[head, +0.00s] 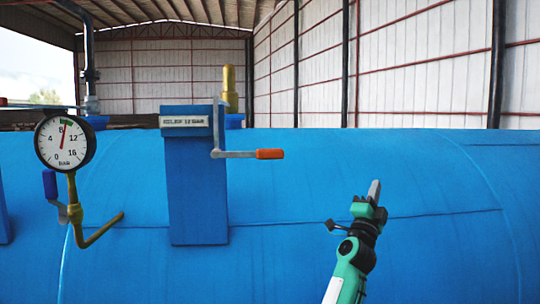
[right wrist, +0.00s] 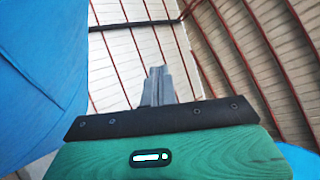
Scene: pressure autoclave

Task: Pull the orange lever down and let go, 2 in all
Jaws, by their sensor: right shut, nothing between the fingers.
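The orange lever (head: 269,154) is an orange grip at the end of a grey crank arm, to the right of a blue box-like post (head: 196,205) on the autoclave. The crank arm stands out level to the right. My right gripper (head: 374,188) is to the right of the lever and lower in the head view, apart from it, pointing up. Its fingers are shut with nothing between them. In the right wrist view the shut fingers (right wrist: 157,85) point towards the wall and roof, and no lever shows there. My left gripper is not in view.
The big blue autoclave body (head: 440,230) fills the lower view. A round pressure gauge (head: 65,142) on a brass pipe with a blue handle (head: 50,184) is at the left; its needle points near 8 to 9. A brass valve (head: 230,90) stands behind the post.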

